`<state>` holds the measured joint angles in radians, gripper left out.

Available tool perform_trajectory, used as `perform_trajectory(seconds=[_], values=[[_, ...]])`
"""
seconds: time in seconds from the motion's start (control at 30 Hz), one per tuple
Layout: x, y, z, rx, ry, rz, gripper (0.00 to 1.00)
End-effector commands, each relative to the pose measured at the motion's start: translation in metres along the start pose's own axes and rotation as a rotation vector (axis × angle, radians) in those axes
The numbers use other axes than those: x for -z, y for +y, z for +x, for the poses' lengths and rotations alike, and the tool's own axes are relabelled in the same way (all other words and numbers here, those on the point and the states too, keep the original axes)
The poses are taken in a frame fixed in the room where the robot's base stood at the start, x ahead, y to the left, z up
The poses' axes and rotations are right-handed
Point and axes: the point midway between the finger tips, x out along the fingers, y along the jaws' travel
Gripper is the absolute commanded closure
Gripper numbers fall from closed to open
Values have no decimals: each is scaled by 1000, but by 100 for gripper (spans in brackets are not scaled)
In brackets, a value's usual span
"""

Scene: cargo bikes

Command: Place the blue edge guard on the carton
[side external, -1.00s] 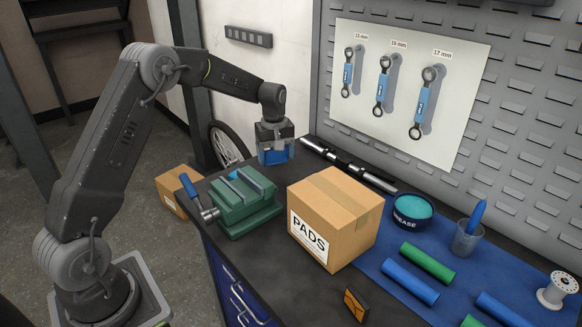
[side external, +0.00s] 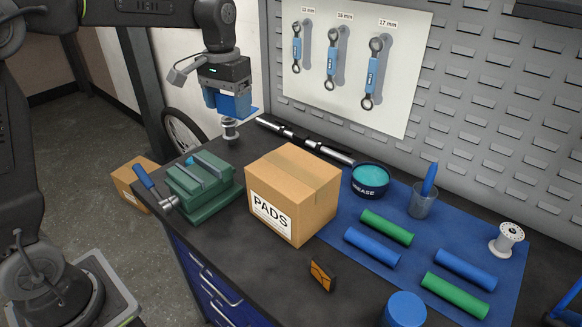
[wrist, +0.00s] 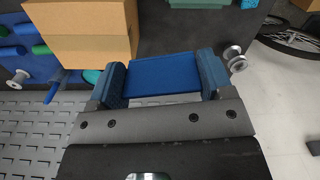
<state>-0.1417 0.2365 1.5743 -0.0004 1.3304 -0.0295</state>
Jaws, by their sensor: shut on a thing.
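My gripper (side external: 226,104) is in the air behind and to the right of the green vise. It is shut on the blue edge guard (side external: 250,113), partly hidden by the jaws in the side view. In the wrist view the edge guard (wrist: 163,76) is a flat blue piece spanning the gap between the two blue fingers of my gripper (wrist: 163,84). The carton (side external: 320,212), a brown taped box labelled PADS, stands on the bench. It is apart from the edge guard, and its top is bare. The carton (wrist: 85,50) shows at the upper left in the wrist view.
The green vise (side external: 203,182) stands left of the carton. A metal spool (side external: 230,129) is below my gripper. The grease tub (side external: 370,180) and several blue and green rolls lie on a blue mat (side external: 341,228) at right.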

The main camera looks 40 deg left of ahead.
Motion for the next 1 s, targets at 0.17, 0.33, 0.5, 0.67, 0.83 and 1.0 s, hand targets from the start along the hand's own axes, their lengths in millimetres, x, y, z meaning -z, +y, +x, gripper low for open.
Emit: perform_trajectory(seconds=[0.17,0.33,0.5,0.67,0.83,1.0], values=[[-17,22,-15,0,-2,157,49],[-18,47,-2,0,-5,183,49],[-14,85,21,0,-5,181,49],[-11,116,40,0,-3,179,49],[-8,135,51,0,-1,175,49],[-8,137,64,1,-4,172,49]])
